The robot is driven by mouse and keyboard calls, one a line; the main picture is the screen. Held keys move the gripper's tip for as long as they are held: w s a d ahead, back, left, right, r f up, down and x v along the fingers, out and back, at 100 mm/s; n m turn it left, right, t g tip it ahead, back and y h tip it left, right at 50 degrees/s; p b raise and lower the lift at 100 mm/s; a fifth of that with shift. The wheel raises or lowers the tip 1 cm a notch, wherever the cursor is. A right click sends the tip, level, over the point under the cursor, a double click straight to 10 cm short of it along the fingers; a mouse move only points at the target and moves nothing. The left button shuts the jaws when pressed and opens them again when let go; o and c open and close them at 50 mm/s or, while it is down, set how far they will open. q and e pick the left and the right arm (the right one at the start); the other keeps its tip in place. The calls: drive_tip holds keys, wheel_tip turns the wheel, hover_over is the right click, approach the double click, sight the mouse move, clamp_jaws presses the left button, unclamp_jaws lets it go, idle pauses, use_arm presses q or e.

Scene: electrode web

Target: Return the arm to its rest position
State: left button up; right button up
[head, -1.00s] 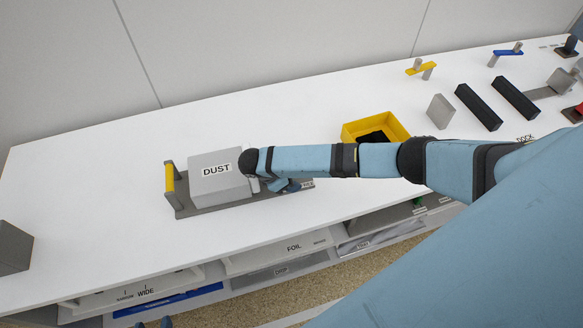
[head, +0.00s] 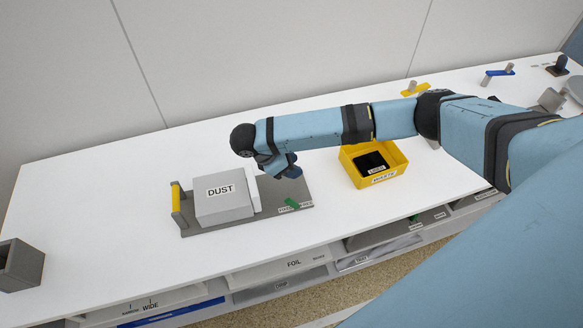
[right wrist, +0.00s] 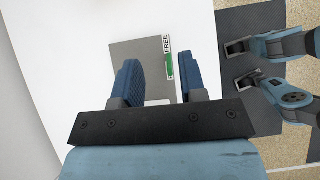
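My right gripper (head: 284,166) hangs in the air above the table, behind the right end of a grey base plate (head: 268,210). In the right wrist view its two blue ribbed fingers (right wrist: 157,82) stand apart, with nothing seen held between them. A grey box labelled DUST (head: 222,193) sits on the plate, with a white piece (head: 252,190) at its right side and a yellow-gripped handle (head: 176,197) at the plate's left end. A green marker (head: 292,203) shows at the plate's right end, and FREE is readable beside it in the wrist view. My left gripper is not seen.
A yellow bin (head: 397,158) with a dark item inside stands right of the plate, under my right arm. A grey block (head: 20,265) sits at the far left. Labelled shelves, including FOIL (head: 293,264), lie below the front edge. The table's left back area is clear.

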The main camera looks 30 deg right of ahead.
drive_tip(key=s+a+f+m+t+y, duration=0.2)
drive_tip(key=s+a+f+y, duration=0.15)
drive_tip(key=a, duration=0.35)
drive_tip(key=s+a+f+m+t+y, duration=0.1)
drive_tip(key=s+a+f+t+y, duration=0.15)
drive_tip(key=a+y, duration=0.35)
drive_tip(key=s+a+f+m+t+y, duration=0.1)
drive_tip(key=s+a+f+m+y, duration=0.2)
drive_tip(key=a, duration=0.5)
drive_tip(key=s+d+f+m+t+h, duration=0.1)
drive_tip(key=s+d+m+t+h, duration=0.1)
drive_tip(key=s+d+m+t, duration=0.4)
drive_tip(key=s+d+t, duration=0.1)
drive_tip(key=s+d, duration=0.3)
drive_tip(key=d, duration=0.4)
drive_tip(key=shift+s+f, duration=0.15)
drive_tip(key=shift+s, duration=0.1)
drive_tip(key=shift+a+t, duration=0.1)
drive_tip(key=shift+t, duration=0.15)
